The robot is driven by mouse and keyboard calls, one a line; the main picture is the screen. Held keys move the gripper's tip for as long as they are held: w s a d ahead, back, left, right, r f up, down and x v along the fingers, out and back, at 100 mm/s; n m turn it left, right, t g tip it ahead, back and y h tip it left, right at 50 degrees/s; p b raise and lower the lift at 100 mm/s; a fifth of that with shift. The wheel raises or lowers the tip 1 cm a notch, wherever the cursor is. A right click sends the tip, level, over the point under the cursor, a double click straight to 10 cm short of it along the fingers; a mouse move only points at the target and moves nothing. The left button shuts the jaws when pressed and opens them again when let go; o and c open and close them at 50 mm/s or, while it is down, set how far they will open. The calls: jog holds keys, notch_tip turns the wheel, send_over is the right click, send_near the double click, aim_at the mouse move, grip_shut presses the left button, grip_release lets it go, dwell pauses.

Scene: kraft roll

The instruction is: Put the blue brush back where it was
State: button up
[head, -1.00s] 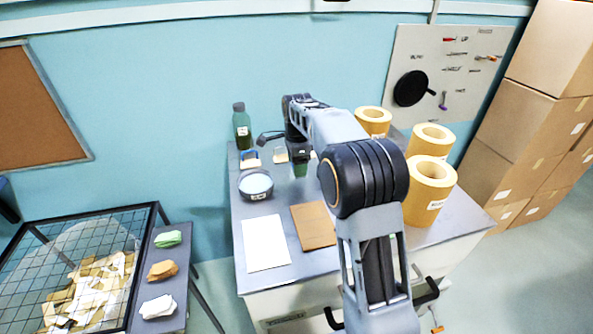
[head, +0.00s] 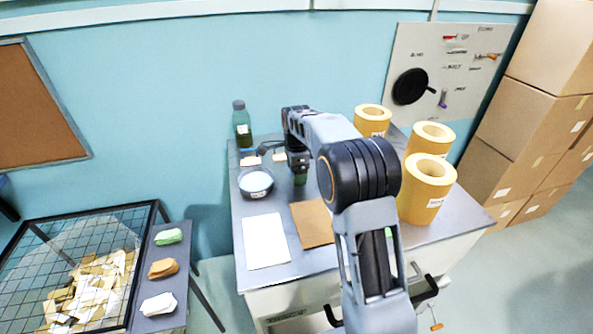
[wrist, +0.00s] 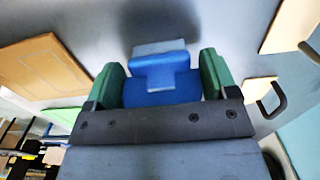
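The blue brush (wrist: 160,80) is between the two green fingers of my gripper (wrist: 161,82) in the wrist view. Its wide blue part spans the gap and appears to touch both fingers, with a paler block at its far end. In the head view my gripper (head: 300,176) is low over the back of the grey bench (head: 285,206), right of a round dish (head: 256,180). The brush cannot be made out there, and whether it touches the bench is unclear.
A white sheet (head: 265,241) and a brown board (head: 313,223) lie in front. Tan pieces with dark handles (wrist: 259,90) lie close to my gripper. A green bottle (head: 242,128) stands behind the dish. Large yellow rolls (head: 425,190) stand on the right.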

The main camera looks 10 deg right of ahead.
jog(key=shift+o, duration=0.5)
jog(key=shift+r, duration=0.15)
notch_tip(320, 180, up, 10)
jog(key=shift+r, duration=0.25)
jog(key=shift+s+r, duration=0.1)
jog(key=shift+r, duration=0.6)
jog(key=s+r+n+t, duration=0.2)
jog(key=s+n, duration=0.7)
jog(key=s, duration=0.5)
jog(key=s+f+n+t, duration=0.1)
jog(key=s+f+n, duration=0.3)
jog(key=s, duration=0.2)
jog(key=s+f+n+t, duration=0.1)
jog(key=s+f+n, duration=0.3)
jog(key=s, duration=0.3)
jog(key=shift+s+d+n, duration=0.2)
jog(key=shift+s+n, duration=0.05)
jog(key=shift+n, duration=0.25)
